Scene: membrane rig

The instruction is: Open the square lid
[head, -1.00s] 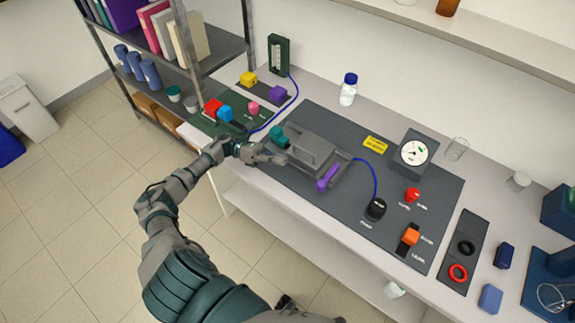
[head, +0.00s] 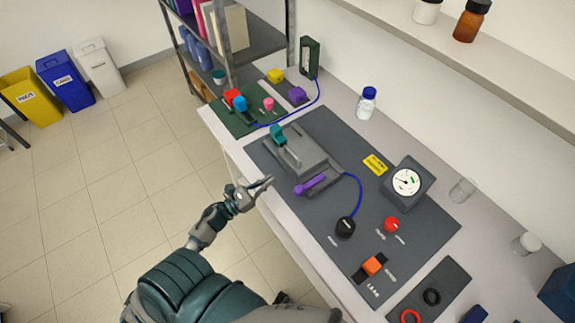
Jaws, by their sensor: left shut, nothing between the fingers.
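The square lid (head: 305,154) is the grey top of a low box on the dark panel (head: 350,145), with a pale bar handle (head: 291,157) across it. It looks flat and closed. A teal piece (head: 278,134) stands at its far-left edge, and a purple lever (head: 313,184) lies along its near-right side. My left gripper (head: 268,183) is shut and empty, to the lower left of the box near the bench's front edge, apart from the lid. My right gripper is out of view.
A black knob (head: 345,227) joins the box by a blue cable. A red knob (head: 391,224), a dial gauge (head: 406,181) and an orange switch (head: 373,265) stand to the right. A green board (head: 240,115) with coloured blocks lies beyond. Free floor is at left.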

